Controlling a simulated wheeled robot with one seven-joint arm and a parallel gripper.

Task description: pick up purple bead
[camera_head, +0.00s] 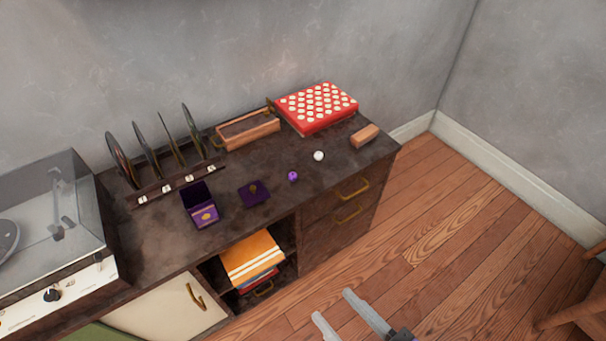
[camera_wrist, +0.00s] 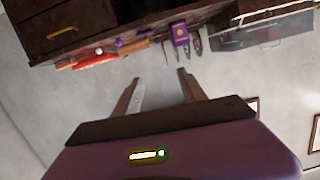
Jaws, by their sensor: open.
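The purple bead (camera_head: 293,176) is a small round ball lying on the dark cabinet top (camera_head: 165,243), between a dark purple lid with a knob (camera_head: 254,193) and a white ball (camera_head: 319,156). My gripper (camera_head: 333,308) is low in the head view, in front of the cabinet and over the floor side, well apart from the bead. Its two fingers are spread with nothing between them. In the wrist view my gripper (camera_wrist: 158,80) also shows open and empty, with the cabinet top upside down beyond it.
An open purple box (camera_head: 201,207) stands left of the lid. A record rack (camera_head: 175,184), a wooden tray (camera_head: 248,132), a red box with white dots (camera_head: 316,108) and a wooden block (camera_head: 365,135) line the back and right. A record player (camera_head: 50,240) is far left.

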